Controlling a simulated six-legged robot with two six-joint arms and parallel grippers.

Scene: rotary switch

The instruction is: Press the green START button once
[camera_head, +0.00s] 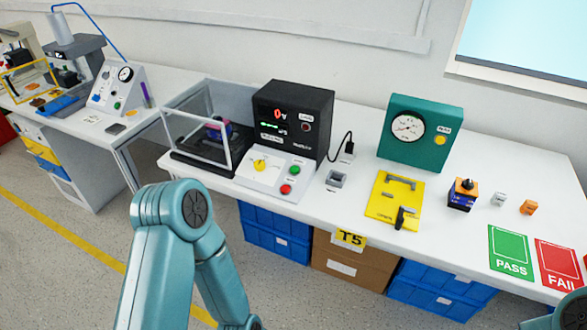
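A green button (294,170) sits on the right side of a white sloped control panel (270,180) on the workbench. A red button (285,189) is just below it, and a yellow rotary knob (260,165) is to its left. The label by the green button is too small to read. My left arm stands in front of the bench at bottom centre-left, bent down, apart from the panel; its gripper is below the frame. Only a bit of my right arm shows in the bottom right corner; its gripper is out of view.
Behind the panel is a black display box (293,110); left of it is a clear-walled enclosure (200,140). To the right are a yellow fixture (385,208), a teal gauge box (430,155), a rotary switch (463,192), a green PASS mat (510,252) and a red FAIL mat (560,266).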

